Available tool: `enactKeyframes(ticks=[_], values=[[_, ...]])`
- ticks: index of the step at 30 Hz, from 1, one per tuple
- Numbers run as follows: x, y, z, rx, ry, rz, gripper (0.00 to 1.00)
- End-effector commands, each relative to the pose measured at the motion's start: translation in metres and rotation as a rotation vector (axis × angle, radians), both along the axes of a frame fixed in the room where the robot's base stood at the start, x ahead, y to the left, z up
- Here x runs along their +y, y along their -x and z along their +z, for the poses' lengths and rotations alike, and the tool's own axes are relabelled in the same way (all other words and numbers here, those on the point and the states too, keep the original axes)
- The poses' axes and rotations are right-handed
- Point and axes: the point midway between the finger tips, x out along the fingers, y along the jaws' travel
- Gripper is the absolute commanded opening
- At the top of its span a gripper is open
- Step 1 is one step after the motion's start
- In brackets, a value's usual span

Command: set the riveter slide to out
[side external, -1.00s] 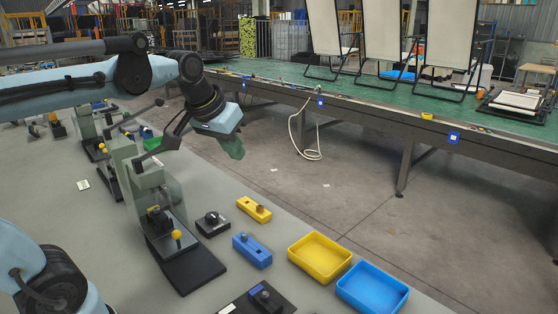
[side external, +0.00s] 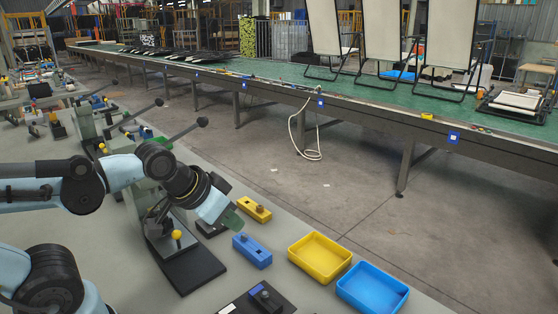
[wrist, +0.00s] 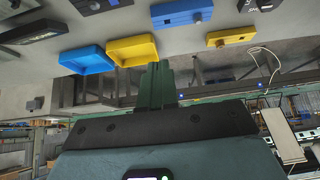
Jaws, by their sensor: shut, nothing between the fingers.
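The riveter appears to be the grey-green lever press on a black base (side external: 193,268) in the side view. A small yellow knob (side external: 177,234) stands on a part at the front of it, perhaps the slide; its setting cannot be told. My arm hides much of the press body. Its lever (side external: 187,133) slants up to a black ball. My gripper (side external: 230,219) has shut green fingers, holds nothing, and is to the right of the knob, near the blue block. The shut fingers (wrist: 157,84) also show in the wrist view.
A blue block (side external: 252,250) and a yellow block (side external: 254,209), both with knobs, lie close to my gripper. A yellow tray (side external: 320,258) and a blue tray (side external: 372,288) are at the right. A black fixture (side external: 262,298) is in front. Further presses stand behind my arm.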

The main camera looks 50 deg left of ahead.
Motion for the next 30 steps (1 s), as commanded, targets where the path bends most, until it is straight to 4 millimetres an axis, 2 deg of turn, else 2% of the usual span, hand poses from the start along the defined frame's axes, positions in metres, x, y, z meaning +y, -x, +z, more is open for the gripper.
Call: enactKeyframes(ticks=[12, 16, 19, 21, 27, 30], values=[[0.0, 0.0, 0.0, 0.0, 0.001, 0.001, 0.0], [0.007, 0.0, 0.001, 0.025, -0.012, 0.014, 0.2], [0.029, 0.003, 0.001, 0.114, -0.049, 0.054, 0.35], [0.051, 0.008, 0.003, 0.211, -0.08, 0.094, 0.46], [0.109, 0.033, 0.009, 0.494, -0.126, 0.202, 0.47], [0.125, 0.043, 0.012, 0.585, -0.128, 0.236, 0.47]])
